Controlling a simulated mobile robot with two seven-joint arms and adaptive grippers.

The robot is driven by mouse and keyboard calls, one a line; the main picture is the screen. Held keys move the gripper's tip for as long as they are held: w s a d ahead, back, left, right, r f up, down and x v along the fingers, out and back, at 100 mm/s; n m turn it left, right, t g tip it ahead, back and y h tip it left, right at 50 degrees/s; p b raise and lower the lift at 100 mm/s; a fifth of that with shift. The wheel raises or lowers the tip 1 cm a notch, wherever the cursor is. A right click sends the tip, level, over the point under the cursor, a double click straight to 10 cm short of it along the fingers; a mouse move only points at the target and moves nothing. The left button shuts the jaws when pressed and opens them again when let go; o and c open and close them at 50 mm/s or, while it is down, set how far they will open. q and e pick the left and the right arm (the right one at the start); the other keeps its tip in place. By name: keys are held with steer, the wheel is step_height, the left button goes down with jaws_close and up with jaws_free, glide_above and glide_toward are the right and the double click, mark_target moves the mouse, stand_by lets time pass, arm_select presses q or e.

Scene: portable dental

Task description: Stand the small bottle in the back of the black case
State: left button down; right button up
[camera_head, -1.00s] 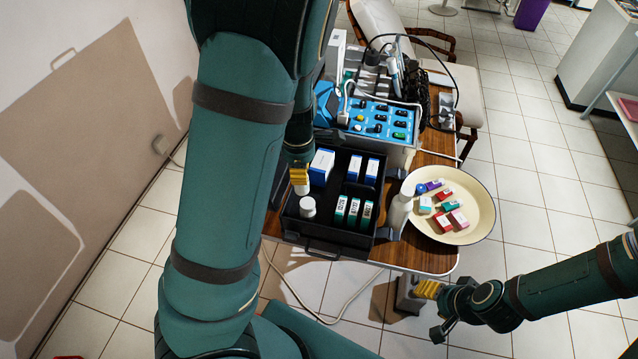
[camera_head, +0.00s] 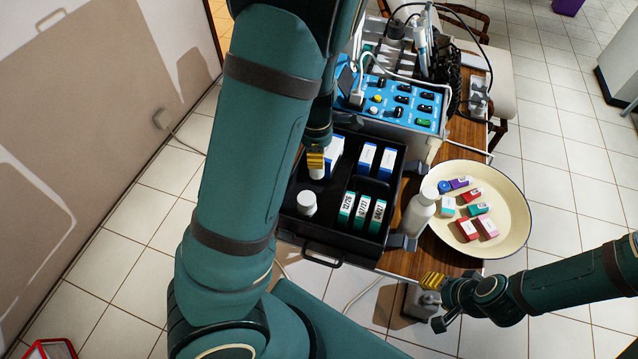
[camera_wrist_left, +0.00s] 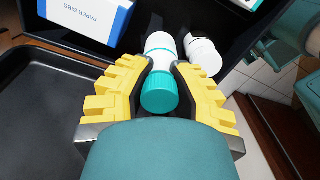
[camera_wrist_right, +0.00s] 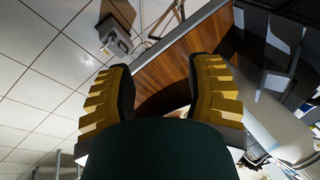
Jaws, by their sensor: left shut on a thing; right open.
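My left gripper (camera_head: 316,160) is shut on the small bottle (camera_head: 317,174), which has a white body and a teal cap (camera_wrist_left: 160,92). The bottle is over the left compartment of the black case (camera_head: 330,247), behind a white jar (camera_head: 306,203). Whether its base touches the case floor cannot be told. In the left wrist view the small bottle (camera_wrist_left: 160,45) is between the yellow fingers, with the white jar (camera_wrist_left: 203,55) close beside it. My right gripper (camera_head: 432,281) is open and empty, near the table's front edge.
A blue and white box (camera_wrist_left: 90,15) is close to the held bottle. Several boxes stand in the case's right compartments. A white bottle (camera_head: 418,212) and a cream bowl (camera_head: 512,235) with small boxes are right of the case. A blue control unit (camera_head: 400,103) stands behind it.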

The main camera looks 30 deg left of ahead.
mark_target(317, 177)
arm_select(q)
step_height(317, 177, down, 8)
steer(key=b, duration=0.2)
steer(key=shift+s+r+b, duration=0.1)
steer(key=shift+r+b, duration=0.05)
steer(key=shift+b, duration=0.25)
steer(key=shift+f, duration=0.35)
arm_select(e)
steer(key=f, duration=0.1)
steer(key=s+f, duration=0.1)
steer(key=f, duration=0.1)
steer(key=shift+a+f, duration=0.1)
steer(key=shift+f, duration=0.1)
arm_select(q)
steer(key=shift+r, duration=0.1)
arm_select(e)
steer(key=shift+s, duration=0.1)
arm_select(q)
steer(key=c, duration=0.9)
jaws_free()
steer(key=shift+f, duration=0.2)
steer(key=shift+c, duration=0.2)
step_height(317, 177, up, 12)
steer(key=p, duration=0.5)
steer(key=shift+r, duration=0.2)
arm_select(e)
steer(key=r, duration=0.1)
steer(key=w+r, duration=0.1)
steer(key=r, duration=0.3)
steer(key=shift+w, duration=0.35)
